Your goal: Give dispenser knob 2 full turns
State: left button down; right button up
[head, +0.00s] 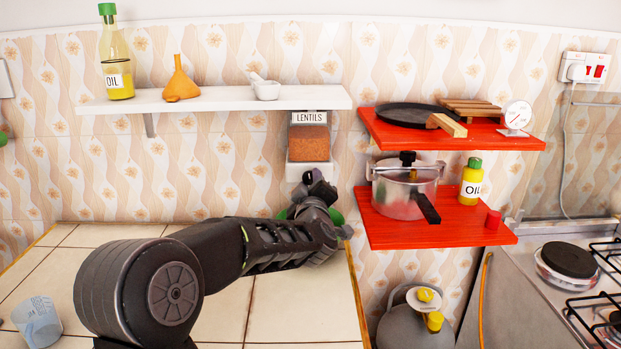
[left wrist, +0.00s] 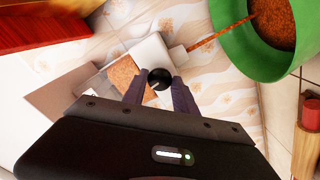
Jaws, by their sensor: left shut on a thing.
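The lentil dispenser (head: 308,143), labelled LENTILS, is fixed below the white shelf, with brown lentils in its clear window. My left gripper (head: 314,182) is at the dispenser's lower front in the head view. In the left wrist view its two fingers are shut on the round black dispenser knob (left wrist: 160,76), one on each side. A thin stream of lentils (left wrist: 222,35) runs from the white spout (left wrist: 178,52) into a green bowl (left wrist: 232,62), which holds lentils. In the head view the bowl (head: 337,216) is mostly hidden behind my gripper. My right gripper is out of view.
Red shelves (head: 450,137) with a pressure cooker (head: 402,195) stand close right of my left gripper. The white shelf (head: 215,101) above holds an oil bottle, funnel and mortar.

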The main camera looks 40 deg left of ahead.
pick_arm(q)
jog(key=shift+f+m+p, duration=0.1)
jog(key=shift+m+p, duration=0.2)
jog(key=shift+m, duration=0.5)
jog(key=c, duration=1)
grip_release()
jog(key=b+v, duration=0.1)
jog(key=v, duration=0.6)
jog(key=shift+s+d, duration=0.3)
